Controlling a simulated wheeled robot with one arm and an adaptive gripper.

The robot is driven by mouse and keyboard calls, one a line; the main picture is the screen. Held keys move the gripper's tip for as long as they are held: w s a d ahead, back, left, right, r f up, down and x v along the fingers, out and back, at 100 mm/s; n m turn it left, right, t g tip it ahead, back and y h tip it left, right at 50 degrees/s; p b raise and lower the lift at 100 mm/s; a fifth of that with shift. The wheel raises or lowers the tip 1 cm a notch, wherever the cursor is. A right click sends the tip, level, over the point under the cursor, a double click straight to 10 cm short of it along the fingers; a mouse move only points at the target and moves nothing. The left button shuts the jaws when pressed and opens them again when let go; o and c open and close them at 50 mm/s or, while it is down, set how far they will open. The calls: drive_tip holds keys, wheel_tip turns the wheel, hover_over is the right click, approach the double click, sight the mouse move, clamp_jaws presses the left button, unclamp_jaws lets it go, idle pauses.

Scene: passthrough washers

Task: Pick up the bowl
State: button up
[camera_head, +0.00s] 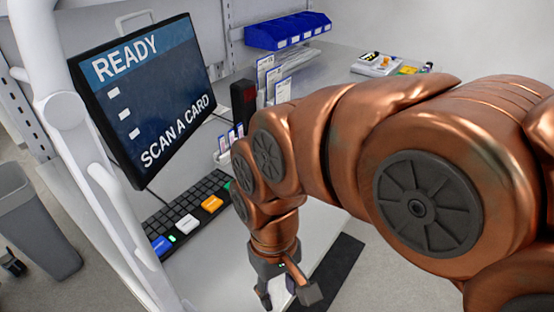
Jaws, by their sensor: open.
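No bowl can be made out in the head view; my copper-coloured arm hides much of the right side and part of the worktop. My gripper (286,296) is at the bottom centre, pointing down over the near end of the white worktop (225,268). Its dark fingers are apart, and nothing shows between them. The fingertips are close to the bottom edge of the picture.
A monitor (145,90) reading "READY, SCAN A CARD" stands at the left behind a black keyboard (180,215). Cards in holders (272,80) and a black reader (243,103) stand mid-worktop. Blue bins (287,31) and a small tray (376,66) are farther back. A grey bin (38,225) stands on the floor.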

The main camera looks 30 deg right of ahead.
drive_tip(key=w+a+r+m+y+b, duration=0.1)
drive_tip(key=w+r+m+y, duration=0.15)
drive_tip(key=w, duration=0.35)
drive_tip(key=w+a+r+m+t+y+b, duration=0.1)
drive_tip(key=w+m+y+b, duration=0.1)
drive_tip(key=w+m, duration=0.3)
drive_tip(key=w+a+r+m+y+b, duration=0.1)
drive_tip(key=w+r+m+y, duration=0.1)
drive_tip(key=w, duration=0.5)
drive_tip(key=w+d+r+m+t+y+b, duration=0.1)
drive_tip(key=w+d+m+t+y+b, duration=0.1)
drive_tip(key=w+d+m, duration=0.4)
drive_tip(key=w+d+m+t+y+b, duration=0.2)
drive_tip(key=w+d+m, duration=0.1)
drive_tip(key=w+d, duration=0.35)
drive_tip(key=d+f+m+t+b, duration=0.1)
drive_tip(key=d+m, duration=0.3)
drive_tip(key=d, duration=0.4)
drive_tip(key=d+f+m+t, duration=0.3)
drive_tip(key=d+f+m, duration=0.1)
drive_tip(key=d, duration=0.5)
drive_tip(key=d+f+m+t+h+b, duration=0.1)
drive_tip(key=d+f+m+t, duration=0.1)
drive_tip(key=d, duration=0.6)
drive_tip(key=shift+d+f+m+b, duration=0.15)
drive_tip(key=shift+f+m+b, duration=0.35)
drive_tip(key=shift+m, duration=0.55)
drive_tip(key=shift+x, duration=3.85)
drive_tip(key=shift+s, duration=0.15)
